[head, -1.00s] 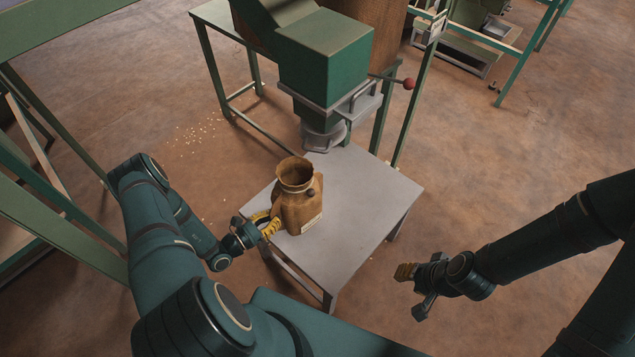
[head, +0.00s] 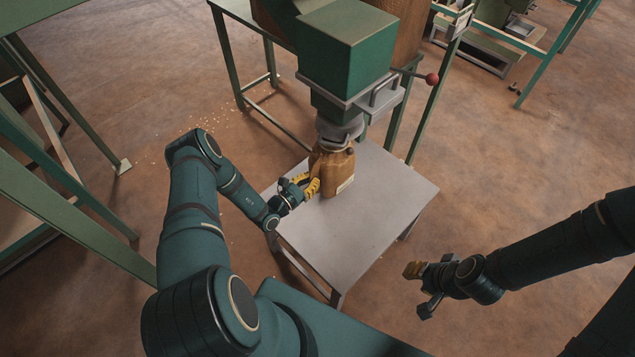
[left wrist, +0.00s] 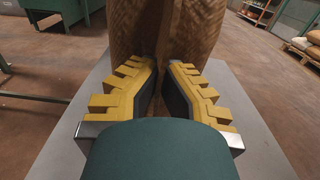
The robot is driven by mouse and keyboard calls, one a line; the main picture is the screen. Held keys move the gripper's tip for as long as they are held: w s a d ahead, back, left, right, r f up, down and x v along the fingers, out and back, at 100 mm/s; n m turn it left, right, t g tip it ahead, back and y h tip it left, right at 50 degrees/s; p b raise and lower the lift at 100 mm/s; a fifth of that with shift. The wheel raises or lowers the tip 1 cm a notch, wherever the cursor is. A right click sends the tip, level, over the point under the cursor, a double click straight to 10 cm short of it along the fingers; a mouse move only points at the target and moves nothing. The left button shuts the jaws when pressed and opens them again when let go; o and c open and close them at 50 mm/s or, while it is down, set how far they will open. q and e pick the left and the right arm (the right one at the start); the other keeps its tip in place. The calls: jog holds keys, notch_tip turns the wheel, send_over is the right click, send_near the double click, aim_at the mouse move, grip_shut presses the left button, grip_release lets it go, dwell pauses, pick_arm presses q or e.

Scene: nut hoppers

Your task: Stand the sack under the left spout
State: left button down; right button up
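The sack (head: 338,174) is a brown woven bag with a pale label, upright at the far side of the grey table (head: 365,228). It is directly below the grey spout (head: 340,131) of the green hopper. The spout hides its mouth; I cannot tell whether the mouth is around it, or whether the base rests on the table. My left gripper (head: 314,184) is at the sack's near left side. In the left wrist view its yellow fingers (left wrist: 160,88) are close together on woven sack (left wrist: 165,35). My right gripper (head: 413,272) is empty, right of the table; its finger gap is unclear.
A lever with a red knob (head: 432,79) sticks out right of the hopper (head: 345,50). Green frame legs stand behind the table. A green frame (head: 70,215) is at the left. The table's near part is clear. Nuts are scattered on the floor at left.

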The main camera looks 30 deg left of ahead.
pick_arm(q)
jog(key=w+f, duration=0.1)
jog(key=w+d+f+b, duration=0.1)
jog(key=f, duration=0.1)
jog(key=shift+w+b, duration=0.25)
jog(key=shift+b, duration=0.05)
jog(key=shift+a+f, duration=0.1)
jog(key=shift+f, duration=0.1)
jog(key=shift+f, duration=0.15)
jog(key=c, duration=1.1)
grip_release()
jog(key=shift+c, duration=0.2)
